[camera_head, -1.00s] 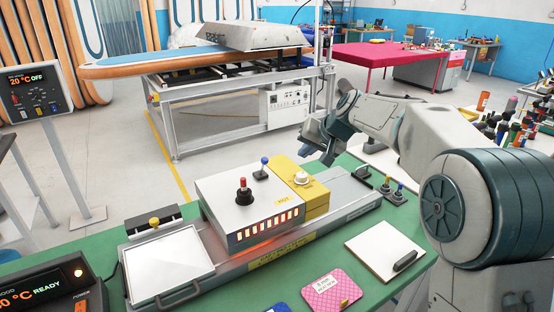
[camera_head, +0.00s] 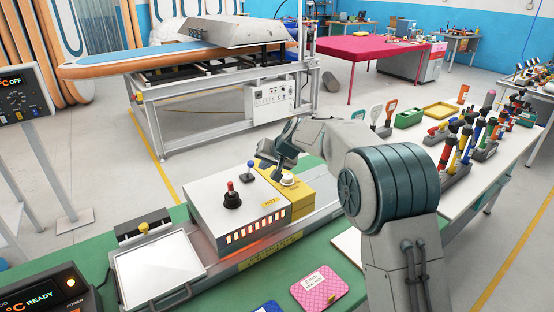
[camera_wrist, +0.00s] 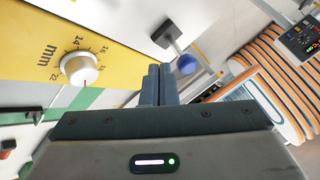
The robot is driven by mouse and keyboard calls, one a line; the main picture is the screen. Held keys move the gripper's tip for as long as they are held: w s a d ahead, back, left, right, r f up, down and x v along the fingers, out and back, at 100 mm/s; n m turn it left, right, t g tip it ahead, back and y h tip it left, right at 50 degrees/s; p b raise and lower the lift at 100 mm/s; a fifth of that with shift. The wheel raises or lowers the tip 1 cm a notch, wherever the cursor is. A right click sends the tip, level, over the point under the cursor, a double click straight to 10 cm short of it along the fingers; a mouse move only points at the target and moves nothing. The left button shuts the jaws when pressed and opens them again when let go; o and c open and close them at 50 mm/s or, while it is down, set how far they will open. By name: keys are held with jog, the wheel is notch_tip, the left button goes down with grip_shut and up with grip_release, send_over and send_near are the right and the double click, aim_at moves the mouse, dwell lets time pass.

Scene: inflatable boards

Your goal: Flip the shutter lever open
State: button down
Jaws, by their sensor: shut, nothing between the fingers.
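The white-grey box (camera_head: 205,205) on the bench carries a lever with a blue ball (camera_head: 251,164) near its back edge and a red-topped black lever (camera_head: 232,190) in front; which is the shutter lever I cannot read. The blue-ball lever also shows in the wrist view (camera_wrist: 187,64), with its dark square base plate (camera_wrist: 168,33). My gripper (camera_head: 277,174) is shut and empty, just right of the blue-ball lever and above the box's yellow section. In the wrist view its fingertips (camera_wrist: 160,68) point beside the blue ball, with a gap visible.
A white dial (camera_head: 288,180) stands up from the yellow section (camera_head: 298,196), close to my gripper. A row of lit bars (camera_head: 257,227) is on the box front. A white-plated tray (camera_head: 158,270) lies at left. A pink pad (camera_head: 320,289) lies in front on the green bench.

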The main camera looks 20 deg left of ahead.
jog(key=shift+a, duration=0.5)
jog(key=shift+r, duration=0.15)
